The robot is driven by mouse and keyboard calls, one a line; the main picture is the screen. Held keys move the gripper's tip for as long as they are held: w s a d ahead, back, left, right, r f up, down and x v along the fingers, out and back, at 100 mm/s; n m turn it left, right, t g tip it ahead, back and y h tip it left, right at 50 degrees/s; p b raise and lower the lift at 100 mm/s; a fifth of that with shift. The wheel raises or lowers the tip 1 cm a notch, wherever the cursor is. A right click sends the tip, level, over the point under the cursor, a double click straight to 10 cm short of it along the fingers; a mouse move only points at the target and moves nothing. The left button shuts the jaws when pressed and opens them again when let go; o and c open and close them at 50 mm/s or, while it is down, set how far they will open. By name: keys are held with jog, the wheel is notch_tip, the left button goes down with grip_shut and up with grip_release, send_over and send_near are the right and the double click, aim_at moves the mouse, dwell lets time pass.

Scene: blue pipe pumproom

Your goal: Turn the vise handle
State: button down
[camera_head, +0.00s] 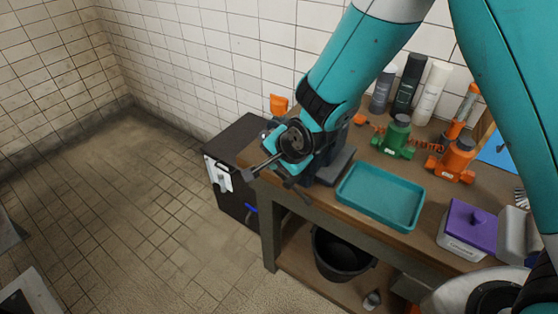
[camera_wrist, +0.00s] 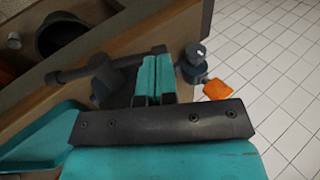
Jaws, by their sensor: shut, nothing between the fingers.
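The dark grey vise (camera_head: 338,166) sits at the near-left corner of the wooden workbench, partly hidden behind my arm in the head view. In the wrist view its handle (camera_wrist: 72,75) is a dark bar with a thick end at left. The bar runs rightward behind my gripper (camera_wrist: 156,60). My gripper has its two teal fingers pressed together, empty, with the tips over the right part of the bar. I cannot tell whether they touch it.
A teal tray (camera_head: 380,197) lies right of the vise. Green (camera_head: 396,138) and orange (camera_head: 456,160) pump-like parts and several bottles stand behind. A black bucket (camera_head: 342,254) is on the lower shelf. A dark cabinet (camera_head: 236,150) adjoins the bench's left.

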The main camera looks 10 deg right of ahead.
jog(key=shift+r, duration=0.1)
jog(key=shift+s+r+p, duration=0.15)
jog(key=shift+r+p, duration=0.15)
jog(key=v, duration=1.3)
jog(key=shift+w+a+r, duration=0.3)
jog(key=shift+r, duration=0.05)
